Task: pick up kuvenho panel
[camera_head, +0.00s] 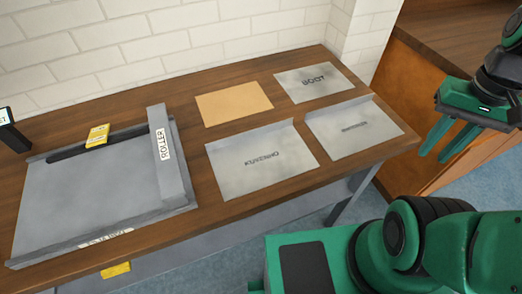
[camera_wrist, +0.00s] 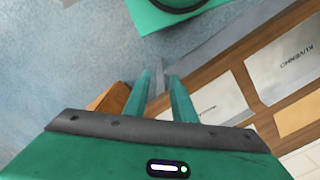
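The kuvenho panel (camera_head: 262,161) is a flat grey sheet with dark lettering and a raised back edge. It lies on the wooden table (camera_head: 210,212), right of the roller unit. In the wrist view the kuvenho panel (camera_wrist: 285,58) shows at the upper right, partly cut off by the frame edge. My gripper (camera_head: 436,153) is off the table's right end, well right of the panel and apart from it. Its two green fingers are spread with nothing between them; they also show in the wrist view (camera_wrist: 160,78).
A similar grey panel (camera_head: 353,128) lies right of the kuvenho panel. A grey sheet marked BOOT (camera_head: 314,82) and a tan sheet (camera_head: 233,103) lie behind. The grey roller unit (camera_head: 85,195) fills the table's left. A white brick wall (camera_head: 180,40) stands behind; a wooden cabinet (camera_head: 415,95) stands right.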

